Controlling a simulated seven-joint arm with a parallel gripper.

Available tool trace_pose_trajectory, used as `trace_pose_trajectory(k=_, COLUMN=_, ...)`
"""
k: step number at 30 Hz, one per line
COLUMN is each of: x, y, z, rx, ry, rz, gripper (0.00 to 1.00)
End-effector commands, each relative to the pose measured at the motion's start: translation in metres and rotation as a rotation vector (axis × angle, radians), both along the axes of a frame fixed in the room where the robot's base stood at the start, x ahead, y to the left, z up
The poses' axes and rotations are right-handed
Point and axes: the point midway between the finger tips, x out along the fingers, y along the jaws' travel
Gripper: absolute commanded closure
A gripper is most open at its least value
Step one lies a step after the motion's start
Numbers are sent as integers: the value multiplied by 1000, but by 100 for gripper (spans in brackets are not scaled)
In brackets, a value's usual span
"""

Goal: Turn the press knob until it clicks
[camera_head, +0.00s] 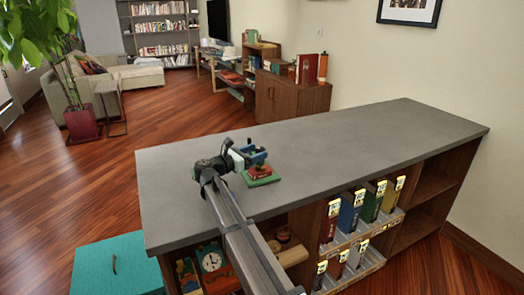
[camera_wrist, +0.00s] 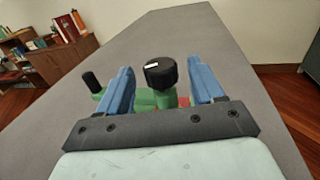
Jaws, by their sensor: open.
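The press has a green base (camera_head: 262,181) with a red part (camera_head: 260,171) and stands on the grey top of the low bookshelf. In the wrist view its black round knob (camera_wrist: 160,78) with a white mark faces me. A smaller black cylinder (camera_wrist: 91,82) stands at the left of the green press body (camera_wrist: 145,99). My gripper (camera_head: 254,155) is over the press. In the wrist view the blue fingers of my gripper (camera_wrist: 159,66) are open, one on each side of the knob, with gaps showing. In the head view the gripper hides the knob.
The grey shelf top (camera_head: 400,135) is otherwise clear around the press. Books (camera_head: 349,212) and a clock (camera_head: 211,258) sit in the shelves below its front edge. A teal box (camera_head: 115,265) stands on the floor at the left.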

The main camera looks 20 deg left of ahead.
Motion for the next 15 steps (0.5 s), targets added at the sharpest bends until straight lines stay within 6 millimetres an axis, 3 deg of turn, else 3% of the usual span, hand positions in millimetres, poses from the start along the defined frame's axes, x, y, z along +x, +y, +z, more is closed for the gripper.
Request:
trace_pose_trajectory(k=6, x=-38, y=24, z=0, rx=0, ry=0, rz=1, gripper=33)
trace_pose_trajectory(k=15, x=-71, y=47, z=0, rx=0, ry=0, rz=1, gripper=33)
